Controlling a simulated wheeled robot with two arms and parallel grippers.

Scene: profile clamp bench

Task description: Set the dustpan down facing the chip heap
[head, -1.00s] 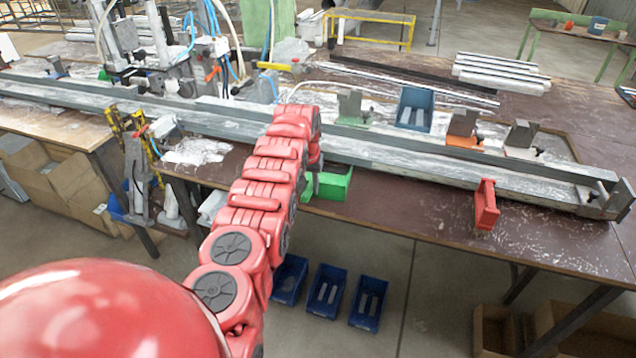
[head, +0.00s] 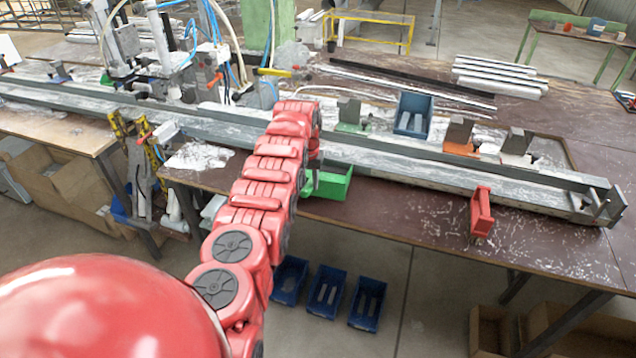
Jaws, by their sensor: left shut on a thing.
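The green dustpan (head: 332,184) is at the bench's front edge, just right of my left arm. My left gripper (head: 314,180) is shut on its left side, and the arm hides part of the gripper. I cannot tell whether the dustpan touches the bench top. The heap of pale chips (head: 198,156) lies on the bench to the left of my arm, near the front edge. The arm stands between the heap and the dustpan in the picture. My right gripper is not in view.
A long metal profile (head: 440,173) runs along the bench behind the dustpan. A red block-like object (head: 482,212) stands at the front right, with chips scattered around it. A blue bin (head: 413,114) stands behind the profile. The brown bench top (head: 400,210) between dustpan and red object is mostly clear.

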